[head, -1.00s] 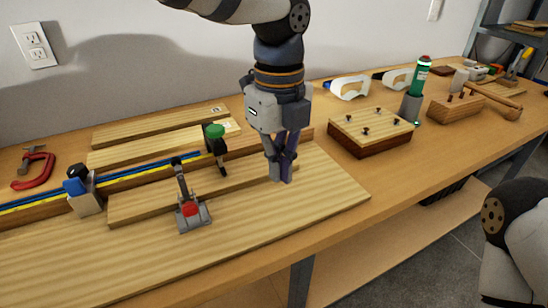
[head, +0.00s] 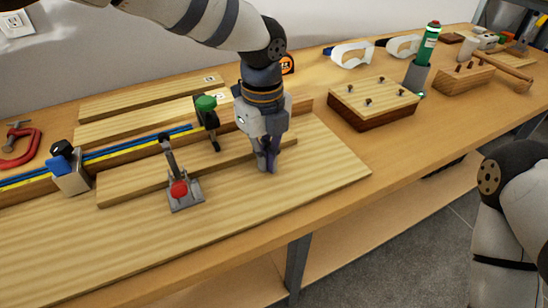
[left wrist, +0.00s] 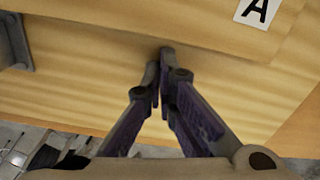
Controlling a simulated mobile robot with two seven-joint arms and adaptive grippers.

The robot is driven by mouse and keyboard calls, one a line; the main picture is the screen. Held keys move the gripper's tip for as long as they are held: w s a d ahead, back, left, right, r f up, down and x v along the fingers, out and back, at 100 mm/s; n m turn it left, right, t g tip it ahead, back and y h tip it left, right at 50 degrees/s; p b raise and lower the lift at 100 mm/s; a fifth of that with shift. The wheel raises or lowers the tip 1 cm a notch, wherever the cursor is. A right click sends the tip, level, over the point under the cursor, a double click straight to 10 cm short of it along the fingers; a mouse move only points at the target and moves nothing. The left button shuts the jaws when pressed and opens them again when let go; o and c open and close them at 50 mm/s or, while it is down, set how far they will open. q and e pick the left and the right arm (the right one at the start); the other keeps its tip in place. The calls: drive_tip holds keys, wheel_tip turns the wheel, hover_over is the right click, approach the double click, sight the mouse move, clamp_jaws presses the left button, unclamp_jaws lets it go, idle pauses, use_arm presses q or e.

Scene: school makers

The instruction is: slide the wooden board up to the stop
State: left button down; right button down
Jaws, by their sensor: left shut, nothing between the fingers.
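The wooden board (head: 135,183) is a narrow pale plank lying flat along the fence on a wider wooden base. In the left wrist view it is the upper strip (left wrist: 190,22), with a white "A" label near its right end. A silver block with a blue part and black knob, apparently the stop (head: 71,179), sits on the fence by the board's left end; I cannot tell if they touch. My left gripper (head: 266,168) is shut and empty, at the board's front side near its right end. Its fingertips (left wrist: 163,56) look just off the board's edge. My right gripper is out of view.
A red-tipped toggle clamp (head: 184,193) stands in front of the board, a green-knobbed clamp (head: 207,117) behind it. The base's right front part (head: 325,165) is clear.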

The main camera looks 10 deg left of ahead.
use_arm(q)
drive_tip(key=shift+w+a, duration=0.2)
drive_tip(key=shift+w+a, duration=0.55)
drive_tip(key=shift+a, duration=0.05)
drive_tip(key=shift+r, duration=0.1)
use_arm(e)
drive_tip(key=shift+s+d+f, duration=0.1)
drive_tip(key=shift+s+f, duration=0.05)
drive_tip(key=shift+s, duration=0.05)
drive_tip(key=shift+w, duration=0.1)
